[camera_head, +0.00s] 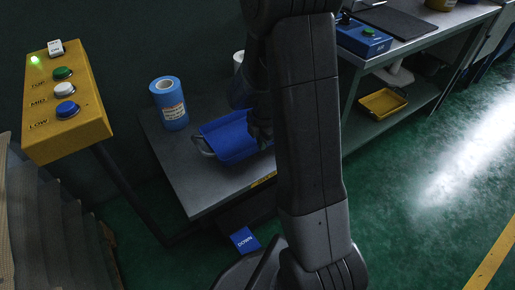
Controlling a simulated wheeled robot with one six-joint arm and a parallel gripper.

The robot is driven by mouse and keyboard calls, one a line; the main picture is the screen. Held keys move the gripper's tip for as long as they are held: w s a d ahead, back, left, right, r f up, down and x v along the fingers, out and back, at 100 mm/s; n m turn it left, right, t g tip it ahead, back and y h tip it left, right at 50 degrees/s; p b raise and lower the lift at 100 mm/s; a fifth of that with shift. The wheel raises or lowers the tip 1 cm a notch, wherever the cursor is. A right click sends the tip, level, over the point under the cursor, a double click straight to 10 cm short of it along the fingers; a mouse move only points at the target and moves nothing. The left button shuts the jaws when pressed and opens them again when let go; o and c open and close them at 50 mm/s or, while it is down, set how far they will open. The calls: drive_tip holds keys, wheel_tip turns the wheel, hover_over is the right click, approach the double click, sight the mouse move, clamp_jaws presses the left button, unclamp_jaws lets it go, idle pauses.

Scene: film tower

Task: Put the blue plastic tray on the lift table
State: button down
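The blue plastic tray (226,140) is at the grey table (196,187), which I take to be the lift table. The tray shows over the middle of its top, with a light metal handle at its left end. I cannot tell whether the tray rests on the top or hangs just above it. My gripper (261,132) is at the tray's right part, mostly hidden behind my own arm. Its fingertips are not clear, so I cannot tell whether it is open or shut on the tray.
A blue roll (171,110) with a label stands behind the tray. A yellow control box (65,100) with TOP, MID and LOW buttons stands left. A blue DOWN pedal (244,240) is in front. A workbench (420,50) with a yellow tray (383,102) below stands right; the floor there is clear.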

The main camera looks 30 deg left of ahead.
drive_tip(key=shift+f+b, duration=0.6)
drive_tip(key=shift+f, duration=1.45)
drive_tip(key=shift+f, duration=0.25)
drive_tip(key=c, duration=1.6)
unclamp_jaws()
drive_tip(key=shift+r, duration=0.1)
drive_tip(key=shift+c, duration=0.2)
wheel_tip(320, 180, up, 12)
drive_tip(key=d+p, duration=0.1)
drive_tip(key=p, duration=0.2)
drive_tip(key=shift+s+r+p, duration=0.15)
drive_tip(key=shift+s+p, duration=0.1)
drive_tip(key=shift+p, duration=0.05)
